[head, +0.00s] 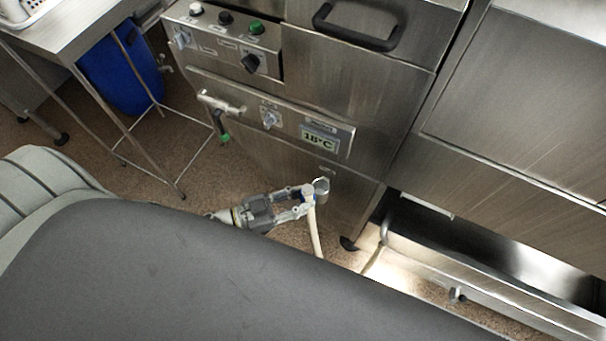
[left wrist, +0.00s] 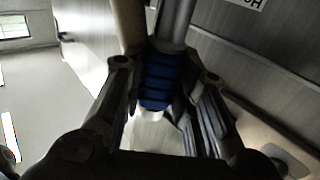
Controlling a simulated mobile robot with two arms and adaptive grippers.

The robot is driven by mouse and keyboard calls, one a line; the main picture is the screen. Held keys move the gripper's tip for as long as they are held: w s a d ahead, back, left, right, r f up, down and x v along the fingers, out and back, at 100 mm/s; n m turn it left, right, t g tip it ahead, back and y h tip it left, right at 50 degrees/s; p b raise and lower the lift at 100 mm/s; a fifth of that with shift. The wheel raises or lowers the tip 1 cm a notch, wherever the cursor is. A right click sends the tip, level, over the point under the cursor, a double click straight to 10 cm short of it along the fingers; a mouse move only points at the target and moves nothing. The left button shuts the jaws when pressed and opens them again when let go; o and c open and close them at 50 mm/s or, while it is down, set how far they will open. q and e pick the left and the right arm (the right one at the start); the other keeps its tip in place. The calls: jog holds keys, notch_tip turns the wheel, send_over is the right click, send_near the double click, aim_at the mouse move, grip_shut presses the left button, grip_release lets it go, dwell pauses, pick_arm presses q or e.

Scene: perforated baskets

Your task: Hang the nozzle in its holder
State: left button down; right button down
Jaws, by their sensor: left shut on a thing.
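My left gripper (head: 306,199) is shut on the nozzle (head: 309,192) in front of the steel cabinet. In the left wrist view the nozzle's blue ribbed grip (left wrist: 160,80) sits between the two fingers, with a white end below it. A pale hose (head: 315,232) hangs down from the nozzle in the head view. A small round metal piece, seemingly the holder (head: 322,186), shows just right of the nozzle against the cabinet front. I cannot tell whether the nozzle touches it or is inside it. My right gripper is out of view.
The steel cabinet (head: 300,85) has knobs, a handle and an 18°C display (head: 319,138). A tap with a green end (head: 222,120) sticks out at its left. A steel table (head: 75,25) and blue barrel (head: 122,70) stand left. An open steel trough (head: 480,255) lies low at right.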

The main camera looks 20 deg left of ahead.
pick_arm(q)
jog(key=shift+w+f+b, duration=0.1)
jog(key=shift+w+b, duration=0.3)
jog(key=shift+w, duration=0.35)
jog(key=w+f+b, duration=0.2)
jog(key=w+b, duration=0.3)
jog(key=w, duration=0.3)
jog(key=shift+s+d+f+b, duration=0.15)
jog(key=shift+f+b, duration=1.6)
jog(key=shift+f, duration=1)
jog(key=c, duration=1.1)
grip_release()
jog(key=shift+f, duration=0.1)
